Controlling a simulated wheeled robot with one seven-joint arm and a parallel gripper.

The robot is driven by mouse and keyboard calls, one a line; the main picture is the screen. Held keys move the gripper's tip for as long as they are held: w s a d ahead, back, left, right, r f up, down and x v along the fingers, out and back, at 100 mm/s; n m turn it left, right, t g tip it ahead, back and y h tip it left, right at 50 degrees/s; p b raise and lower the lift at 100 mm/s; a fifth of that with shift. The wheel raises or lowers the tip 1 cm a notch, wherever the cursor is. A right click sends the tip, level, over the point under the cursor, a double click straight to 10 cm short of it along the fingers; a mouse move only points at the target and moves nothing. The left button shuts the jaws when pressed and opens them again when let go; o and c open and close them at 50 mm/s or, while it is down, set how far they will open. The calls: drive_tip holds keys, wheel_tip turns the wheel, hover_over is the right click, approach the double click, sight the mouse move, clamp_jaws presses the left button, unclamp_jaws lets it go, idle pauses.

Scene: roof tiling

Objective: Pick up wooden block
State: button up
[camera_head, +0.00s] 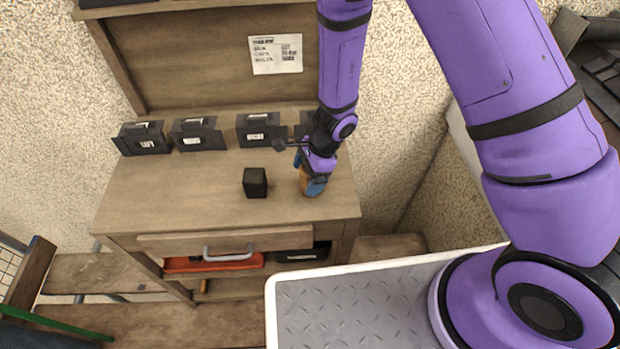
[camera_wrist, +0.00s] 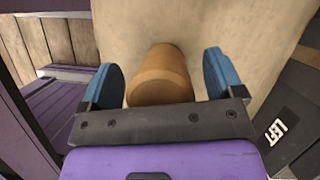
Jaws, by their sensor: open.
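The wooden block (camera_head: 304,183) is an orange-brown, rounded piece standing on the workbench top, right of its middle. In the wrist view the wooden block (camera_wrist: 160,75) sits between the two blue fingers, with a gap on each side. My gripper (camera_head: 307,175) is open and reaches down over the block; its fingers also show in the wrist view (camera_wrist: 164,78). The gripper partly covers the block in the head view.
A small black block (camera_head: 255,182) stands left of my gripper on the workbench (camera_head: 150,200). Several black bins (camera_head: 198,134) line the back of the bench, one partly behind my arm. The bench's front left is clear.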

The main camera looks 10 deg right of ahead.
drive_tip(key=c, duration=1.1)
drive_tip(key=shift+r, duration=0.1)
drive_tip(key=shift+r, duration=0.75)
wheel_tip(320, 180, up, 2)
drive_tip(key=shift+r, duration=0.1)
drive_tip(key=s+d, duration=0.1)
drive_tip(key=d, duration=0.4)
drive_tip(key=s+d, duration=0.2)
drive_tip(key=d, duration=0.3)
drive_tip(key=s+d+r, duration=0.1)
drive_tip(key=d, duration=0.4)
drive_tip(key=shift+s+d, duration=0.15)
drive_tip(key=shift+s, duration=0.15)
